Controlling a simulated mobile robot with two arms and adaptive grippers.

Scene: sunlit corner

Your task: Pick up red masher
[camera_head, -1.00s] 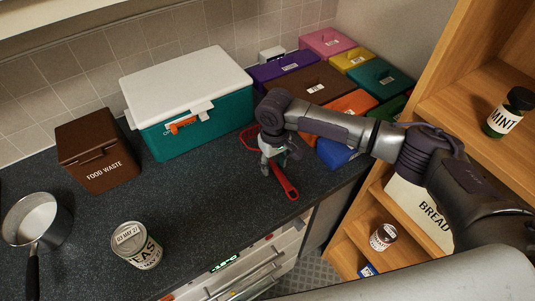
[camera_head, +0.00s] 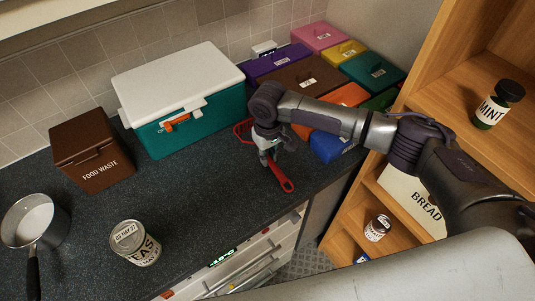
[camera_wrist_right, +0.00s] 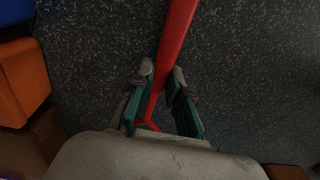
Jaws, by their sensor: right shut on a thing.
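The red masher (camera_head: 281,178) is on the dark countertop near its front edge, with its handle end toward the front and its red head showing behind my gripper. My right gripper (camera_head: 266,157) is over its middle, shut on the handle. In the right wrist view the red handle (camera_wrist_right: 178,40) runs between the two green-padded fingers of my right gripper (camera_wrist_right: 161,95). Part of the masher is hidden by the gripper. I cannot tell whether it is clear of the counter. My left gripper is not in view.
A teal cooler with a white lid (camera_head: 180,90) stands behind the gripper. Several coloured boxes (camera_head: 300,80) crowd the right, with a blue one (camera_head: 332,147) close by. A food waste bin (camera_head: 92,150), tin (camera_head: 134,243) and pot (camera_head: 35,222) stand left. Wooden shelves (camera_head: 440,120) are right.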

